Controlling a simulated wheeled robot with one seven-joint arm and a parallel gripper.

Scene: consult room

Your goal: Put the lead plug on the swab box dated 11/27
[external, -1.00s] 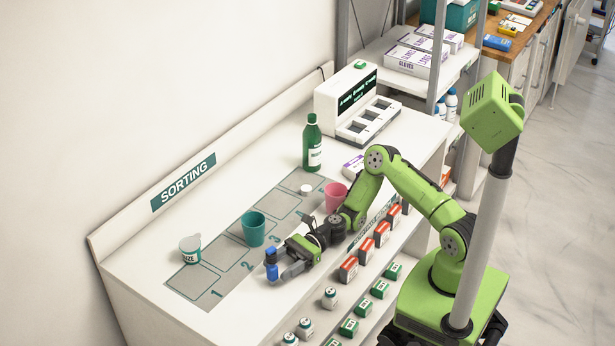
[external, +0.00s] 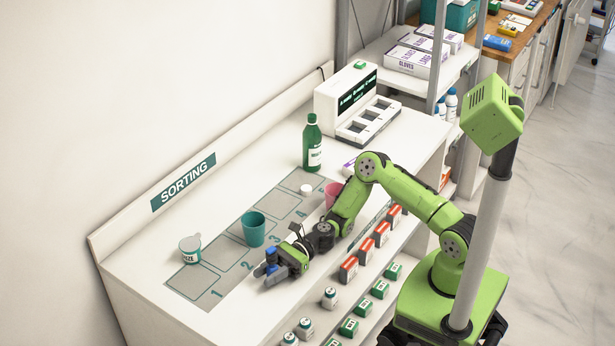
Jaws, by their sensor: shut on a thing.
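My gripper (external: 269,271) is over the front part of the white counter, right of the marked slots, with its fingers pointing left and down. Its grey fingers are shut on a small blue piece (external: 271,267), which looks like the lead plug; the fingers hide part of it. Orange-red and white boxes (external: 348,270) stand in a row on the shelf under the counter top, and green and white boxes (external: 349,327) stand on a lower shelf. The print on them is too small to read, so I cannot tell which is the swab box dated 11/27.
On the counter (external: 135,270) stand a white tub (external: 190,249), a teal cup (external: 254,229), a pink cup (external: 332,194) partly behind my arm, a green bottle (external: 312,145) and a white device (external: 347,98). Small bottles (external: 329,298) stand on the shelves below.

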